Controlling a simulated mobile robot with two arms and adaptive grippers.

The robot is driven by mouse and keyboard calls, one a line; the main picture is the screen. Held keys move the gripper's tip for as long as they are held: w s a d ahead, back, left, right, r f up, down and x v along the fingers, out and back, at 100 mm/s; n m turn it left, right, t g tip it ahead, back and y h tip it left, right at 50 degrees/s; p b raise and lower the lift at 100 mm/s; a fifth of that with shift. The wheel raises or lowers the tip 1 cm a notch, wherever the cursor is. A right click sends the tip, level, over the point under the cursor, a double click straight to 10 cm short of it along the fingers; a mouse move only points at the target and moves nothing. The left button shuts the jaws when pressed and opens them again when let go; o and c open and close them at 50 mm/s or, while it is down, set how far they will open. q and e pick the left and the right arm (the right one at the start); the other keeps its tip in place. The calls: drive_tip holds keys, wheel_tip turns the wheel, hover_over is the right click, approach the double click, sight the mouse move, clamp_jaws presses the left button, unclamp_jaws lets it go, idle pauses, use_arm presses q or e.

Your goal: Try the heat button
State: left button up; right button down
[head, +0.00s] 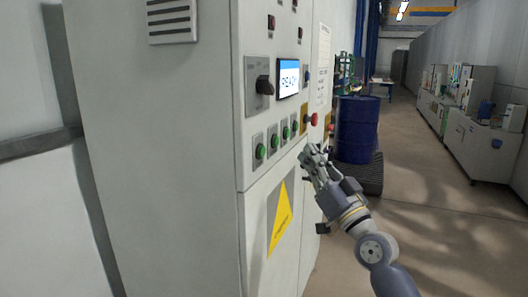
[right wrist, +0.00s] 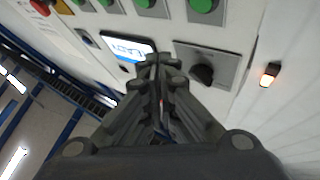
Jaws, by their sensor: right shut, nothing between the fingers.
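A grey control cabinet (head: 160,150) carries a row of green push buttons, with a leftmost one (head: 260,151) and a rightmost one (head: 295,127). I cannot read which button is the heat button. A green button (right wrist: 203,5) also shows at the top of the right wrist view. A lit screen (head: 288,78) reads "READY". My right gripper (head: 310,155) is shut and empty, in front of the panel, below and right of the green buttons. It appears apart from them. In the right wrist view its fingers (right wrist: 155,65) point toward the panel. My left gripper is not in view.
A black rotary knob (head: 264,86) sits left of the screen. A red button (head: 314,119) is right of the green ones. A yellow warning label (head: 280,217) is below. A blue drum (head: 357,129) stands behind; the aisle floor (head: 430,200) is open.

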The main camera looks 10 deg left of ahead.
drive_tip(key=w+a, duration=0.2)
drive_tip(key=a, duration=0.5)
drive_tip(key=shift+w+a+r, duration=0.1)
drive_tip(key=shift+a, duration=0.05)
idle(1.3)
drive_tip(key=shift+w+a, duration=0.1)
drive_tip(key=shift+a, duration=0.2)
drive_tip(key=shift+w+a, duration=0.15)
drive_tip(key=shift+a, duration=0.25)
idle(0.7)
drive_tip(key=shift+d, duration=0.1)
drive_tip(key=shift+s+d, duration=0.25)
drive_tip(key=shift+d, duration=0.45)
drive_tip(key=shift+d, duration=0.1)
drive_tip(key=shift+s+d+b, duration=0.1)
drive_tip(key=shift+s+d, duration=0.15)
drive_tip(key=shift+d, duration=0.5)
drive_tip(key=shift+s+d+b, duration=0.1)
drive_tip(key=shift+s+d, duration=0.2)
drive_tip(key=shift+d, duration=0.5)
drive_tip(key=shift+s+d+b, duration=0.1)
drive_tip(key=shift+s+d, duration=0.15)
drive_tip(key=shift+d, duration=0.5)
